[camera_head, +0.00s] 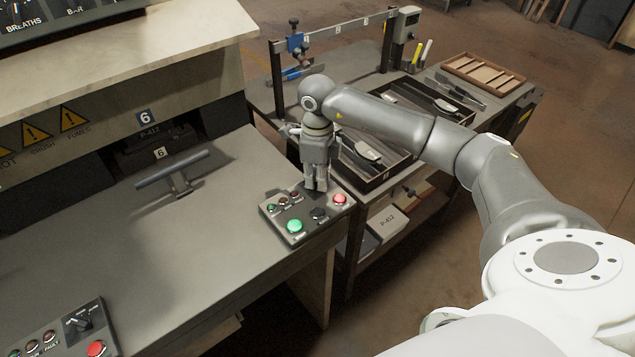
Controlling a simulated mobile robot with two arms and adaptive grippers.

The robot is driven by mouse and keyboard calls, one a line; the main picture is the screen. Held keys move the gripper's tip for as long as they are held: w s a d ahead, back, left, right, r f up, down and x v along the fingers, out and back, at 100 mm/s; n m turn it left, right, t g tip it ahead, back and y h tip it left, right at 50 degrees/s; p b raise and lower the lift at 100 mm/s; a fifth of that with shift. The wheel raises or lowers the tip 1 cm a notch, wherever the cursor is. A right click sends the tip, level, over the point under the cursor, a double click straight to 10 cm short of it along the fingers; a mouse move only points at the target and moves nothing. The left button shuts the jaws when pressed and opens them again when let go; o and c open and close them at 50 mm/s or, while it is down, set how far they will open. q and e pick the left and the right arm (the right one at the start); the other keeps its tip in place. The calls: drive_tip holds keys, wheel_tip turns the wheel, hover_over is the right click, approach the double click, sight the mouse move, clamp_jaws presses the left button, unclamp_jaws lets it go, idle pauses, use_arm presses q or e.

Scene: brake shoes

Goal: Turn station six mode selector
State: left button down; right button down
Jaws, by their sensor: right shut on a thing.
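Station six's control panel (270,221) sits at the right front corner of the bench, below the "6" sign (144,117). My right gripper (317,188) points down at the panel's back right part, with its fingers closed on the mode selector. The selector is hidden by the fingers, so its angle cannot be told. In front of the fingers are a green button (295,225), a black button (319,214) and a red button (340,199). Small lamps (283,202) lie left of the fingers. My left gripper is not in view.
A T-shaped bar (172,170) stands on the bench. Another panel with a selector (78,322) is at the lower left. Behind my right arm, a side table holds a tool tray (376,180), a wooden tray (482,74) and a metal frame (338,29).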

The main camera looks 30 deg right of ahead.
drive_tip(key=shift+r+n, duration=0.1)
drive_tip(key=shift+n, duration=0.3)
drive_tip(key=c, duration=1.5)
unclamp_jaws()
wheel_tip(320, 180, up, 12)
drive_tip(key=shift+f, duration=0.1)
